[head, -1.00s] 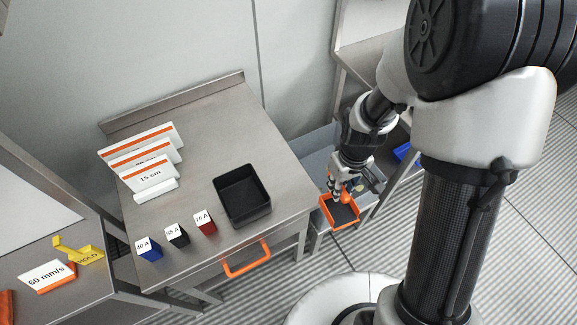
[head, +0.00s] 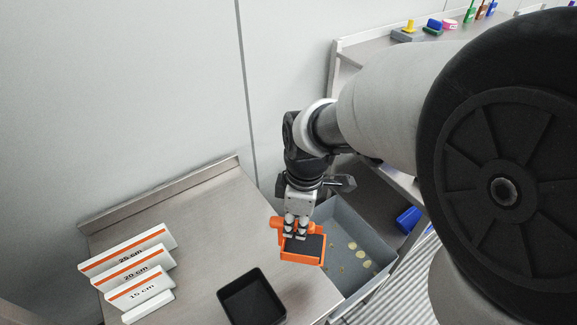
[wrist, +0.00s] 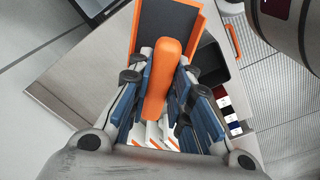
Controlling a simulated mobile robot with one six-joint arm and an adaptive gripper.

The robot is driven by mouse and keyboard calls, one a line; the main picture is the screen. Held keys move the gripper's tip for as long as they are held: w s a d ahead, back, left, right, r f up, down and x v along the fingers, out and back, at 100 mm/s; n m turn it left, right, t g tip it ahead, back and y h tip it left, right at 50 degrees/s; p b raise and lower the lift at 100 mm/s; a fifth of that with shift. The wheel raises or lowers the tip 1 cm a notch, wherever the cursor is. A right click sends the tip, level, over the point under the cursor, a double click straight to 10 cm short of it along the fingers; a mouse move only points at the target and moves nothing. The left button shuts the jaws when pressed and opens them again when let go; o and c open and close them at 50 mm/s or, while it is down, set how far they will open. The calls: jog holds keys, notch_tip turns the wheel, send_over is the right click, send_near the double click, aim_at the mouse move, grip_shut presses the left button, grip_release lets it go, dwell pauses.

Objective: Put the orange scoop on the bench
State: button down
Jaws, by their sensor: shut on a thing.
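My gripper (head: 296,228) is shut on the handle of the orange scoop (head: 301,258), which has a dark inside. In the wrist view the orange handle (wrist: 164,80) lies between the blue finger pads, with the scoop's dark pan (wrist: 165,25) beyond. The steel bench (head: 195,235) fills the lower left of the head view. The scoop hangs over the bench's right edge, beside the grey bin; its exact height above the bench is hard to tell.
A black tray (head: 252,298) sits on the bench, left of and nearer than the scoop. White 20 cm and 15 cm signs (head: 137,278) stand at the left. The grey bin (head: 375,240) holds several yellowish discs. Bare bench top lies between signs and scoop.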

aim_at(298, 247)
jog(key=f+b, duration=0.1)
jog(key=f, duration=0.3)
jog(key=f+b, duration=0.1)
jog(key=f, duration=0.3)
jog(key=f+b, duration=0.1)
jog(key=f, duration=0.4)
jog(key=shift+s+d, duration=0.25)
jog(key=shift+s, duration=0.05)
jog(key=shift+f+b, duration=0.85)
jog(key=shift+f, duration=1.9)
jog(key=shift+f, duration=0.1)
jog(key=shift+f, duration=0.15)
jog(key=c, duration=1.5)
grip_release()
jog(key=shift+o, duration=0.2)
jog(key=shift+r, duration=0.2)
jog(key=r+p, duration=0.1)
jog(key=r, duration=0.3)
jog(key=r+p, duration=0.1)
jog(key=r, duration=0.3)
jog(key=r+p, duration=0.1)
jog(key=r, duration=0.3)
jog(key=shift+d+r, duration=0.15)
jog(key=shift+d, duration=0.2)
